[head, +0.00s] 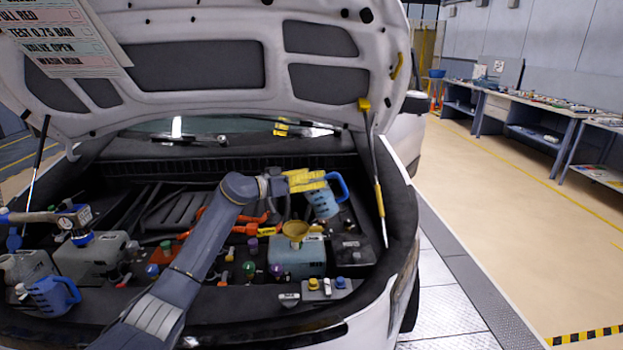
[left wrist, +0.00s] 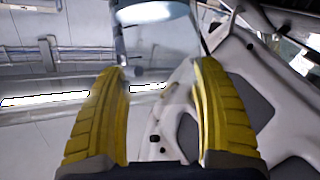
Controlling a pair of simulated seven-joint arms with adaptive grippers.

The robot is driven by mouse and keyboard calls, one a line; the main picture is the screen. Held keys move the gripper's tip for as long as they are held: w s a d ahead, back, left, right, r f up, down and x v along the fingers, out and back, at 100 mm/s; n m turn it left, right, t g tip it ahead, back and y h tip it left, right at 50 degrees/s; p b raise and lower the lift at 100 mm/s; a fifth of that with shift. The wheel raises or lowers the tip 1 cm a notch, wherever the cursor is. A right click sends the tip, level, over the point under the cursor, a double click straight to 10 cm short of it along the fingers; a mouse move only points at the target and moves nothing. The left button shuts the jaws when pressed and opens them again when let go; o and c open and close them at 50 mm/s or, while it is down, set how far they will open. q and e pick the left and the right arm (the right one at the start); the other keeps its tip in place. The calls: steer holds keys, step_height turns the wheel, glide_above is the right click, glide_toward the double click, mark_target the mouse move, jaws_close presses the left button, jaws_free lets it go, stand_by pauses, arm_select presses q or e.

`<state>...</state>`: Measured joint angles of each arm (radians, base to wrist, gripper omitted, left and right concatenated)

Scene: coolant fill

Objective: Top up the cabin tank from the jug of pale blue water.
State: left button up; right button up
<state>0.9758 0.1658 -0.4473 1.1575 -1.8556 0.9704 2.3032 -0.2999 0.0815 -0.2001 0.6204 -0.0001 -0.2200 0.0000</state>
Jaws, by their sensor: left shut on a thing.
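My left gripper (head: 306,181) is shut on a pale, see-through jug (head: 323,204) with a blue handle, held up over the right part of the open engine bay. The jug looks slightly tilted. Its clear body also shows past the yellow fingers in the left wrist view (left wrist: 155,40). Below and left of it, a yellow funnel (head: 295,230) sits on top of a blue-grey tank (head: 297,262). A grey tank (head: 92,257) stands at the left with a pressure gauge tool (head: 75,219) on it. I cannot read which one is the cabin tank. My right gripper is out of view.
A second blue jug (head: 53,296) stands at the bay's front left. Several coloured caps and orange cables crowd the middle. The raised hood (head: 200,100) hangs above, and its strut (head: 379,190) stands right of the held jug. A checklist card (head: 65,45) hangs at upper left.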

arm_select(q)
steer(key=shift+r, duration=0.15)
steer(key=shift+r+m+y, duration=0.3)
steer(key=shift+m+y, duration=0.1)
steer(key=shift+y, duration=0.2)
steer(key=shift+r+m+g+y, duration=0.4)
steer(key=shift+m+y, duration=0.4)
steer(key=shift+y, duration=0.3)
